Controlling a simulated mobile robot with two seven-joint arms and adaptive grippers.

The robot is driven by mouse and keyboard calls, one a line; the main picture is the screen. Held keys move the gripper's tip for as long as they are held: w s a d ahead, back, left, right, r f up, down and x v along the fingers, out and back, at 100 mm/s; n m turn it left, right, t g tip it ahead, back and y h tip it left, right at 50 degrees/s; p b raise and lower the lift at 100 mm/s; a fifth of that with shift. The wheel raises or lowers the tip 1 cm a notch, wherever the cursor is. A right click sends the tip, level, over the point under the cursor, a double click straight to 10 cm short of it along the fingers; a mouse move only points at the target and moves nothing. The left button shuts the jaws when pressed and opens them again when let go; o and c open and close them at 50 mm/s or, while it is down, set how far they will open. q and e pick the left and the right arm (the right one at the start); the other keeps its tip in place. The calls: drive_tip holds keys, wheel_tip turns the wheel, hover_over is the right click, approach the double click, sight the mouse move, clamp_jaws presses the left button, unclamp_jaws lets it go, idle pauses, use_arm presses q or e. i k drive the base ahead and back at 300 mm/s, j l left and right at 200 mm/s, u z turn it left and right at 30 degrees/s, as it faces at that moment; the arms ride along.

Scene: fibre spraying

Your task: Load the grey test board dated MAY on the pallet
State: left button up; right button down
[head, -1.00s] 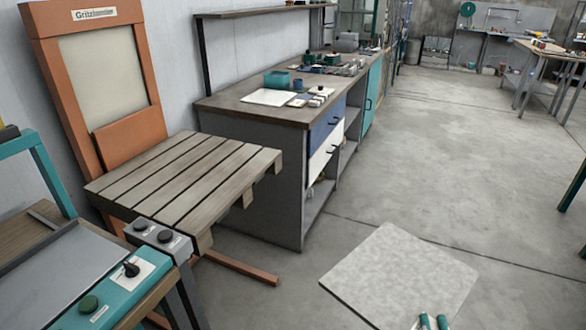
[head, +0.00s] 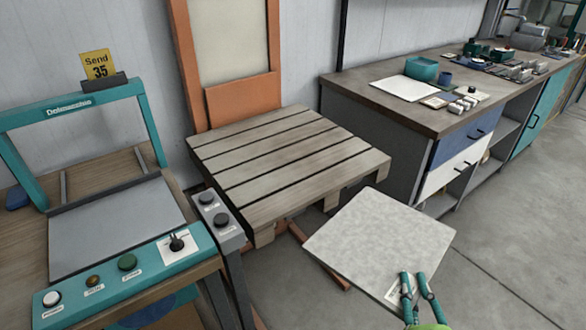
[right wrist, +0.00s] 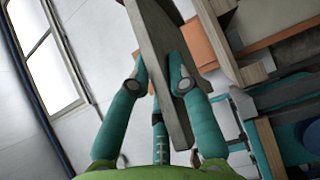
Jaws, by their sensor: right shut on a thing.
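A grey speckled square board (head: 375,240) is held flat by my right gripper (head: 415,290), whose teal fingers grip its near right corner. A small white label lies on that corner, too small to read and partly behind the fingers. In the right wrist view the board (right wrist: 160,60) shows edge-on between the fingers (right wrist: 158,85). The wooden slatted pallet (head: 285,160) is bare, raised in an orange frame (head: 240,100). The board is to the right of and nearer than the pallet, apart from it as far as I can tell. My left gripper is not in view.
A teal machine (head: 120,285) with knobs and a yellow "Send 35" sign (head: 97,66) stands left of the pallet. A grey box with two buttons (head: 217,215) is by the pallet's near left corner. A cluttered workbench (head: 430,110) stands to the right, with open floor beyond.

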sight(298, 160)
drive_tip(key=i+l+u, duration=0.15)
drive_tip(key=l+u, duration=0.55)
drive_tip(key=l, duration=0.15)
drive_tip(key=i+l+u, duration=0.1)
drive_tip(key=l+u, duration=0.2)
drive_tip(key=l, duration=0.15)
drive_tip(key=l+u, duration=0.25)
drive_tip(key=l, duration=0.3)
